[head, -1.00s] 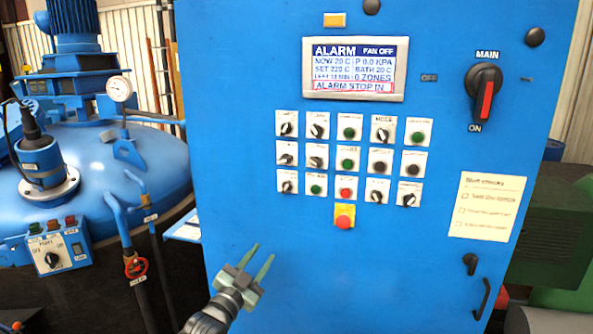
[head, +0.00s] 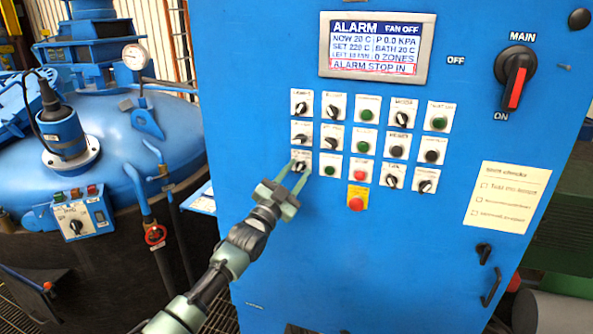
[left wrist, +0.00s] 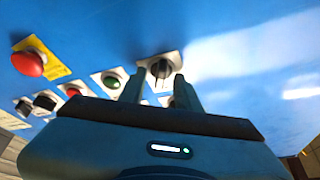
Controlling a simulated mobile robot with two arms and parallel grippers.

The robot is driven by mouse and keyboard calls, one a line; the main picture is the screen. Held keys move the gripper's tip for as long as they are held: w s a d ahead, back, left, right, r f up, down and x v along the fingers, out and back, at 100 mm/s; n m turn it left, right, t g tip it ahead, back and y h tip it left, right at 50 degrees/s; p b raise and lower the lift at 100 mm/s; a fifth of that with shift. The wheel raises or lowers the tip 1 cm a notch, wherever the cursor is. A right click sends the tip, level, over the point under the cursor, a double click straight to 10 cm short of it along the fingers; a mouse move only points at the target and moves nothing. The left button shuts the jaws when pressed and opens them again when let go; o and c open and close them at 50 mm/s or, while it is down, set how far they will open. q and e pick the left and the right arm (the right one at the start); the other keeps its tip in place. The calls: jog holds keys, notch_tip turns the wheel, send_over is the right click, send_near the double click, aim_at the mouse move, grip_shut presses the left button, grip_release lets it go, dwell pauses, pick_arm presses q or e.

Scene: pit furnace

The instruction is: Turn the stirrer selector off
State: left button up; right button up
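A black selector knob on a pale plate (head: 301,162) is at the bottom left of the button grid on the blue cabinet; its label is too blurred to read, so I cannot confirm it is the stirrer selector. My left gripper (head: 297,172) is open, with its two fingertips at this selector. In the left wrist view the black knob (left wrist: 161,69) shows between and just beyond the fingertips (left wrist: 158,84); I cannot tell whether they touch it. My right gripper is not in view.
Several other selectors and buttons sit close by, including a green button (head: 330,170) and a red emergency stop (head: 356,203). The display (head: 377,47) reads ALARM. The main switch (head: 515,80) is at upper right. A blue vessel (head: 110,150) stands to the left.

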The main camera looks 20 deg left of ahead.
pick_arm(q)
jog(key=shift+s, duration=0.1)
grip_shut()
